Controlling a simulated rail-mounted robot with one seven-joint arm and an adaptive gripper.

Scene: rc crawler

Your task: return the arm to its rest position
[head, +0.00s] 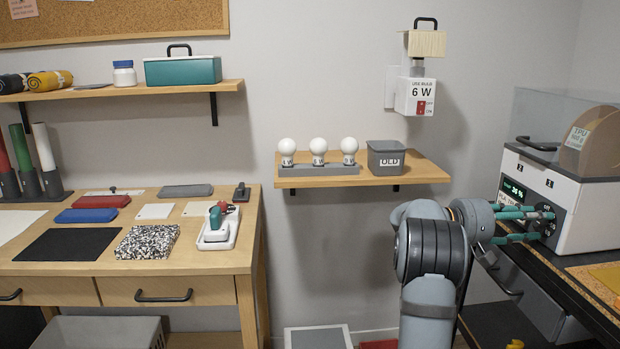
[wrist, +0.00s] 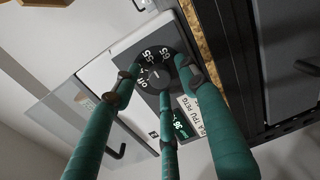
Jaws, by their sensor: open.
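My gripper (head: 538,224) is at the right, with my arm stretched from the lower middle towards the front of a white and black machine (head: 588,205). Its teal fingers are open and spread around the round black dial (wrist: 157,76) in the wrist view. I cannot tell whether any fingertip touches the dial. The dial has markings around it, one reading OFF. A small lit green display (head: 514,188) beside it seems to read 36 %. My fingers partly hide the dial and panel. Nothing is seen held between them.
A dark bench (head: 570,300) lies under the machine, close below my gripper. A wall shelf (head: 420,172) with three bulbs and a grey OLD bin (head: 386,160) is left of my arm. A wooden workbench (head: 190,258) stands far left. Open space lies between workbench and arm.

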